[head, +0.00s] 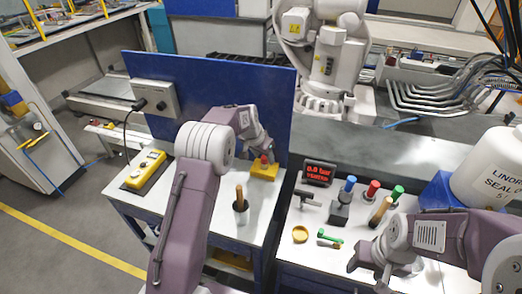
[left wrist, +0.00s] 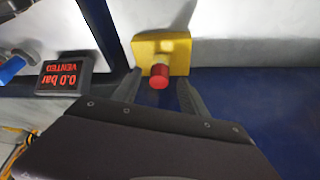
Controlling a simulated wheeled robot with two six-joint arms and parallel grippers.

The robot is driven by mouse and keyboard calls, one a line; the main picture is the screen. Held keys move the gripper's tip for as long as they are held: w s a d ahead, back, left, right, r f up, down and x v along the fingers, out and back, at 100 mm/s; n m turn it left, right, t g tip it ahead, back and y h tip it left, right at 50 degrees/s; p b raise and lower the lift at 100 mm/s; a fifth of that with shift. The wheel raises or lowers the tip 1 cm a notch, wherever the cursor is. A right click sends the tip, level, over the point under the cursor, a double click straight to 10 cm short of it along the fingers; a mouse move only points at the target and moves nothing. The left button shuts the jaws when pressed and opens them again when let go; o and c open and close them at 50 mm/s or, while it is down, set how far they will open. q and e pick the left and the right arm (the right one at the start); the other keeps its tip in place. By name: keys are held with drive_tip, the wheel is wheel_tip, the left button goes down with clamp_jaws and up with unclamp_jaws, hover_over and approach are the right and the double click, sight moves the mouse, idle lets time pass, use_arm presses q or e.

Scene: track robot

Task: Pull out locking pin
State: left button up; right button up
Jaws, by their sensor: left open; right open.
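A yellow block (head: 265,173) with a red-headed pin (head: 265,159) sits at the back of the left bench, close to the blue panel. In the left wrist view the yellow block (left wrist: 176,52) and the red pin head (left wrist: 159,77) are in the centre. My left gripper (left wrist: 158,88) is open, with one finger on each side of the red head; I cannot tell if either touches it. In the head view my left arm partly covers the area around the block. My right gripper (head: 370,277) is open and empty above the right bench's front part.
A display (head: 319,172) reads 0.0 bar, vented. Blue, red and green-topped parts, a yellow ring (head: 300,234) and a green-handled tool (head: 330,239) lie on the right bench. A wooden-handled tool (head: 240,199) stands upright on the left bench, near a yellow control box (head: 146,169).

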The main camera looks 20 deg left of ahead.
sight(264, 157)
use_arm(q)
drive_tip(key=shift+f, duration=0.15)
drive_tip(key=shift+d, duration=0.1)
clamp_jaws()
drive_tip(key=shift+r+p, duration=0.4)
drive_tip(key=shift+r, duration=0.05)
drive_tip(key=shift+r+p, duration=2.05)
drive_tip(key=shift+r, duration=0.4)
